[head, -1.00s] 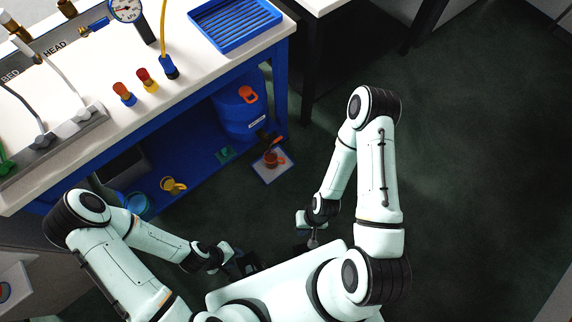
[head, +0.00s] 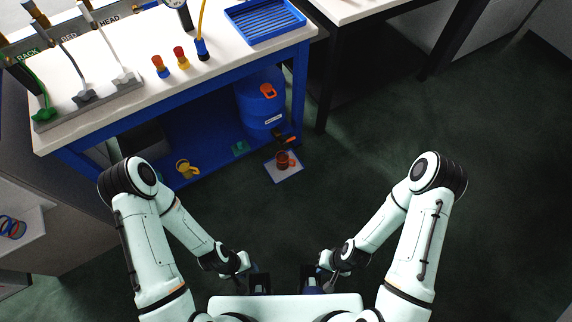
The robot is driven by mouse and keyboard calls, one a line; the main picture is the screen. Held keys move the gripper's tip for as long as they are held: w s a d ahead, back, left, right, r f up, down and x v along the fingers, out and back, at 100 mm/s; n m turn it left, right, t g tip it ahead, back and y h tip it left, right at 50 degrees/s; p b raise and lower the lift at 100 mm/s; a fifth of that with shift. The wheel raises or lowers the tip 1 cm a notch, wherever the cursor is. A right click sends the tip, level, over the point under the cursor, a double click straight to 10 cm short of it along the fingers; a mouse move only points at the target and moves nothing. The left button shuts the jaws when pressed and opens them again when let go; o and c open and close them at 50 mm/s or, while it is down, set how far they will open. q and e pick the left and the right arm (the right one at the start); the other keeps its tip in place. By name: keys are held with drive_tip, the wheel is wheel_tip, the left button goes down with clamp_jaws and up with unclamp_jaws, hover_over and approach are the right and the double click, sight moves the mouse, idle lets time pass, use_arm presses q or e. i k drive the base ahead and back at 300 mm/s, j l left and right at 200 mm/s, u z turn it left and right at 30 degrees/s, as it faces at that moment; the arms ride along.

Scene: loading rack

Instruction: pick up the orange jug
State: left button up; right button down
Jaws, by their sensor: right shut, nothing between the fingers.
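The orange jug (head: 283,162) stands on a pale square mat with a blue edge (head: 291,174), low down by the bench's near right corner. A dark object with a small orange part lies just above the jug in the picture. My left gripper (head: 260,284) and my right gripper (head: 312,284) are both near the bottom centre, close to my body and well apart from the jug. The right gripper is shut and empty. The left gripper's fingers are too small and dark to judge.
A blue bench (head: 228,58) carries a blue ribbed tray (head: 264,20), coloured knobs and hoses. On its lower shelf are a blue drum (head: 262,98) and a yellow jug (head: 186,168). The dark floor between my arms and the mat is clear.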

sight(282, 158)
drive_tip(key=i+l+u, duration=0.15)
drive_tip(key=i+u, duration=0.2)
drive_tip(key=i+l+u, duration=0.1)
drive_tip(key=i+u, duration=0.15)
drive_tip(key=i, duration=0.25)
drive_tip(key=i+l+u, duration=0.25)
drive_tip(key=i, duration=0.25)
